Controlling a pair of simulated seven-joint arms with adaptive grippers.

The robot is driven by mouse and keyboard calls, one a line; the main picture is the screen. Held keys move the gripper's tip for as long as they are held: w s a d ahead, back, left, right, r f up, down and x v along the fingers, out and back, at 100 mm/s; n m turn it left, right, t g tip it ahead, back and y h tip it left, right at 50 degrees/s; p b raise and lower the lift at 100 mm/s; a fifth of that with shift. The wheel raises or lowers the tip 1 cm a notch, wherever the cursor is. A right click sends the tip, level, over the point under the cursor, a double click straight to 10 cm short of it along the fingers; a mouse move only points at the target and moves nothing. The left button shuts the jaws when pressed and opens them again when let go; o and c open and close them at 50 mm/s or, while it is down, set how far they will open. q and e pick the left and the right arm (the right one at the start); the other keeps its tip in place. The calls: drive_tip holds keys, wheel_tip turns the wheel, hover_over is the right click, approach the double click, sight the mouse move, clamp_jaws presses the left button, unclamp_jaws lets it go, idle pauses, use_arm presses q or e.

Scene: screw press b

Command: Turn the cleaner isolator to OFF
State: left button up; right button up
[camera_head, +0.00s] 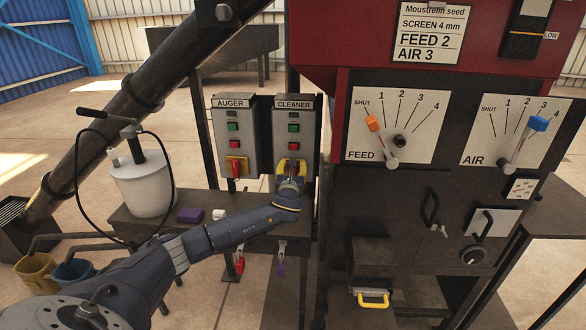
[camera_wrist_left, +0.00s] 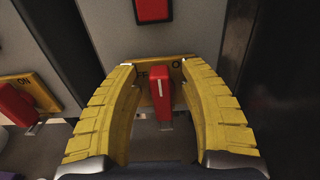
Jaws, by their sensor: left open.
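The cleaner box (camera_head: 293,131) is a grey panel with a green and a red button, labelled CLEANER. My left gripper (camera_head: 291,167) is at its lower part and mostly hides the isolator there. In the left wrist view, the cleaner isolator's red handle (camera_wrist_left: 162,103) stands about upright on a yellow plate (camera_wrist_left: 158,70). The open yellow fingers of my left gripper (camera_wrist_left: 156,66) lie on either side of the handle, with gaps visible. The plate's lettering is partly hidden by the handle and fingers. My right gripper is not in view.
The auger box (camera_head: 234,135), with its own red isolator handle (camera_head: 236,169), stands close to the left. A dark machine with FEED (camera_head: 390,125) and AIR dials stands to the right. A white pot (camera_head: 142,185), a purple block (camera_head: 190,215) and a white block (camera_head: 220,214) rest on the bench.

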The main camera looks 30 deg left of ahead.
use_arm(q)
drive_tip(key=shift+c, duration=0.3)
clamp_jaws()
drive_tip(key=shift+n, duration=0.3)
drive_tip(key=n, duration=0.4)
drive_tip(key=shift+s+a+f+n, duration=0.15)
drive_tip(key=shift+s+a+n, duration=0.1)
drive_tip(key=shift+a+n, duration=0.15)
drive_tip(key=n, duration=0.5)
drive_tip(key=a+f+n, duration=0.1)
drive_tip(key=n, duration=0.2)
drive_tip(key=shift+s, duration=0.2)
drive_tip(key=shift+f+n, duration=0.2)
drive_tip(key=shift+n, duration=0.9)
drive_tip(key=shift+f+n, duration=0.15)
drive_tip(key=shift+n, duration=0.95)
